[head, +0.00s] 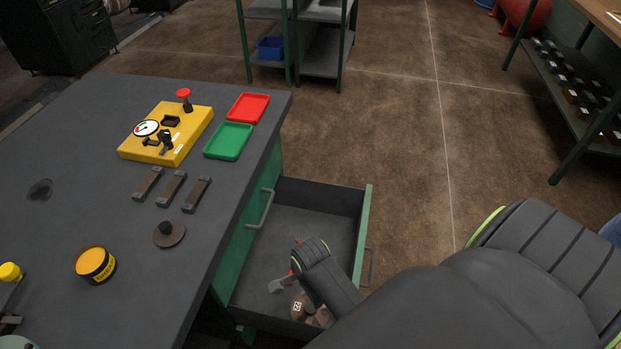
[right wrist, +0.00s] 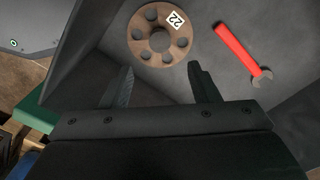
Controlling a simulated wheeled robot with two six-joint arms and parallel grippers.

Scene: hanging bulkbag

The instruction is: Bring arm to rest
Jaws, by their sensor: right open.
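My right arm (head: 330,285) reaches from the lower right over the open drawer (head: 367,215) of the workbench. In the right wrist view my right gripper (right wrist: 160,68) is open, its two fingers apart with nothing between them. A brown flanged disc (right wrist: 160,48) with a white label reading 22 lies in the drawer just beyond the fingertips. A red-handled wrench (right wrist: 240,50) lies to the right of the disc. In the head view the arm hides part of the disc and wrench, and the gripper's fingers are hard to make out. My left gripper is not in view.
The bench top (head: 100,210) holds a yellow panel (head: 180,150) with a gauge, a red tray (head: 248,107), a green tray (head: 229,141), several dark bars, a knobbed disc (head: 169,234) and a yellow-black tin (head: 96,265). The floor right of the drawer is clear.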

